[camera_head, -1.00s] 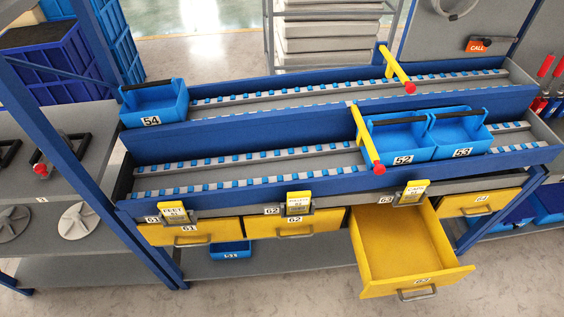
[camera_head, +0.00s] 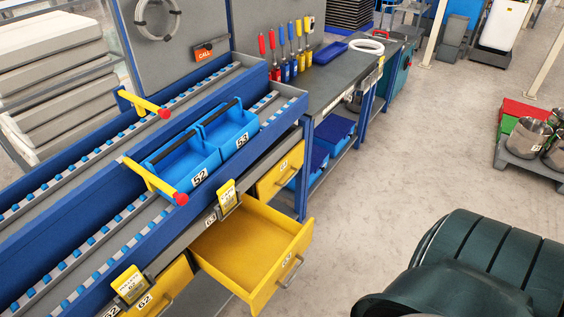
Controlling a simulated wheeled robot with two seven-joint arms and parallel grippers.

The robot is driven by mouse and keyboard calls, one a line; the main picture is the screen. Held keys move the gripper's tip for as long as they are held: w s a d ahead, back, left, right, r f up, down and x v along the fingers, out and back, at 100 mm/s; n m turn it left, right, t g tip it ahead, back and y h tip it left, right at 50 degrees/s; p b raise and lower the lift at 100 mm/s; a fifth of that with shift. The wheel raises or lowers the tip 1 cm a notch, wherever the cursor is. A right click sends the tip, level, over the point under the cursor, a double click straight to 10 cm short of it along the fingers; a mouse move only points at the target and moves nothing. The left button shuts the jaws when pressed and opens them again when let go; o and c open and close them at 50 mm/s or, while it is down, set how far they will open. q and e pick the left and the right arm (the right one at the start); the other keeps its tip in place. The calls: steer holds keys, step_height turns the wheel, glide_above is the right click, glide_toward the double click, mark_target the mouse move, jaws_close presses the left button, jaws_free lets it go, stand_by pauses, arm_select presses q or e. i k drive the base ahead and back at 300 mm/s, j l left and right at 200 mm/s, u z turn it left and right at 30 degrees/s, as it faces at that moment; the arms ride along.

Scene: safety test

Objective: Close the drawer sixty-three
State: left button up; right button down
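The yellow drawer sixty-three (camera_head: 240,243) is pulled far out of the front of the blue rack. It is empty inside, and its front panel with a grey handle (camera_head: 290,271) faces the open floor at the right. A yellow tag holder (camera_head: 228,196) stands on the rack edge above it, beside a 63 label. Neither of my grippers shows in the head view, and nothing touches the drawer.
Yellow drawer 62 (camera_head: 160,291) and another yellow drawer (camera_head: 280,172) flank it, both shut. Blue bins 52 (camera_head: 186,160) and 53 (camera_head: 229,129) sit on the rollers above. A workbench (camera_head: 335,85) continues to the right. The floor (camera_head: 385,190) before the drawer is clear.

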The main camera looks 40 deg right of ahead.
mark_target(250, 253)
steer(key=z, duration=1.75)
steer(key=k+j, duration=0.45)
